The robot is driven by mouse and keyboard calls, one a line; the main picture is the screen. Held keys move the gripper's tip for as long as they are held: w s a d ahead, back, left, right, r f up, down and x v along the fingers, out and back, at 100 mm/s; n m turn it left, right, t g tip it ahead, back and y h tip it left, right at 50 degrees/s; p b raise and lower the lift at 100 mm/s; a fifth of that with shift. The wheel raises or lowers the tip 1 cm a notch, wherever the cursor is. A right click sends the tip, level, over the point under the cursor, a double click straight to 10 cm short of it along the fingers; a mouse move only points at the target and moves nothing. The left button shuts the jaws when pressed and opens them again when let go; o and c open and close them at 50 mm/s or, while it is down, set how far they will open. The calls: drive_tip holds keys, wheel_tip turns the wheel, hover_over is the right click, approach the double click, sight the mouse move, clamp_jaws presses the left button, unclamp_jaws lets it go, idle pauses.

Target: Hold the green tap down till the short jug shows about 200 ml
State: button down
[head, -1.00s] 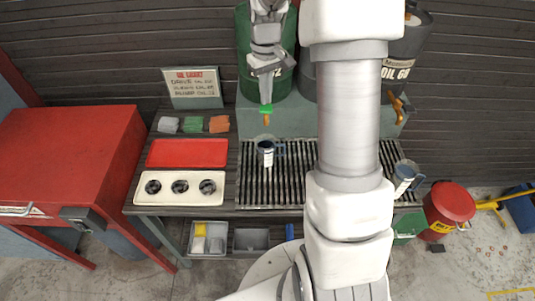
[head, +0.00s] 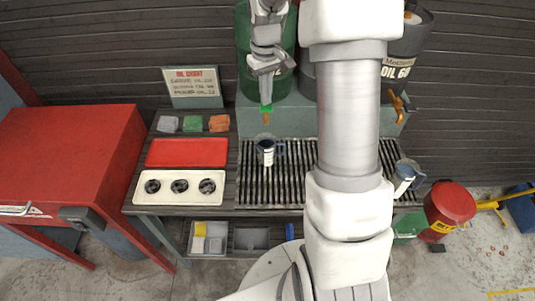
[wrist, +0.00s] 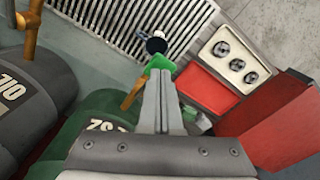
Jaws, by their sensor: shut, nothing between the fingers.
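The green tap (head: 266,108) sticks out low on the front of the green drum (head: 245,75), with a brass spout below its green handle. It also shows in the wrist view (wrist: 159,63). My gripper (head: 266,100) is shut and empty, its fingertips at the top of the green handle and seemingly touching it. A small jug (head: 265,152) with a pale scale strip stands upright on the slotted grate under the spout; its top shows in the wrist view (wrist: 156,44). The liquid level in it is too small to read.
A second jug (head: 404,178) stands at the grate's (head: 300,180) right end, near an orange tap (head: 398,102) on a grey drum (head: 410,45). My arm hides the grate's middle. A red tray (head: 187,153), a white panel (head: 150,202) and an oil chart (head: 193,88) are to the left.

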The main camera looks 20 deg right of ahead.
drive_tip(key=shift+f+b, duration=0.7)
drive_tip(key=shift+f, duration=0.35)
idle(7.0)
